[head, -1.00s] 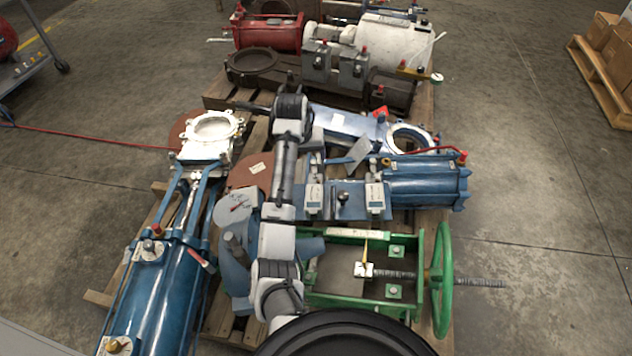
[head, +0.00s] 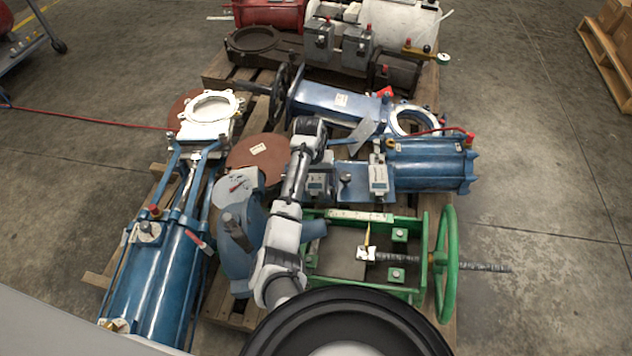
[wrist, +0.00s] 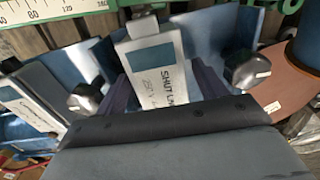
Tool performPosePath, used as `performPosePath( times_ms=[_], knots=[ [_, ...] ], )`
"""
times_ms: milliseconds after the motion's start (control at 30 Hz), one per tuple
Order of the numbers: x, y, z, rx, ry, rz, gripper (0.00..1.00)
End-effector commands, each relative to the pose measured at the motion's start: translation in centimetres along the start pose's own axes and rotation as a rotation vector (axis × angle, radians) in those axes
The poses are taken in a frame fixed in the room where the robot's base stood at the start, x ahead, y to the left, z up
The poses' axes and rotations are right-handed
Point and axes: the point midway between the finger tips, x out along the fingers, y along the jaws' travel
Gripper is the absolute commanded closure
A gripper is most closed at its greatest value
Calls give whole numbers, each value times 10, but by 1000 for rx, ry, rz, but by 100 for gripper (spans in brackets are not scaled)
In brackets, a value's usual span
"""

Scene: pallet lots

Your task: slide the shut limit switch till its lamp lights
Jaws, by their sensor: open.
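The shut limit switch (wrist: 160,80) is a pale grey box with a blue panel and a label beginning "SHUT LIM". It shows in the middle of the wrist view, and in the head view it is the left box (head: 317,184), partly covered by my arm. My gripper (wrist: 166,85) is open, with one dark finger on each side of the switch. I cannot tell whether either finger touches it. In the head view my gripper is largely hidden by my wrist. I see no lit lamp.
A second similar switch box (wrist: 30,103) stands beside it; the head view shows it too (head: 378,178). Rounded grey knobs (wrist: 252,70) flank the shut switch. A green frame with a handwheel (head: 446,265), a blue cylinder (head: 430,165) and a brown disc (head: 258,150) crowd the pallet.

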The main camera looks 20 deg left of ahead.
Motion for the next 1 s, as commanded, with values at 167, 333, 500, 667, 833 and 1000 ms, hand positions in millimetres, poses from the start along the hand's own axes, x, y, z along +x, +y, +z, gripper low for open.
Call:
performPosePath(
  times_ms=[167, 333, 500, 667, 833, 1000],
  knots=[
    [10, 0, 0, 0, 0, 0, 29],
    [11, 0, 0, 0, 1, 0, 29],
    [10, 0, 0, 0, 1, 0, 40],
    [10, 0, 0, 0, 1, 0, 60],
    [10, 0, 0, 0, 1, 0, 83],
    [9, 1, 0, 1, 1, 0, 90]
  ],
)
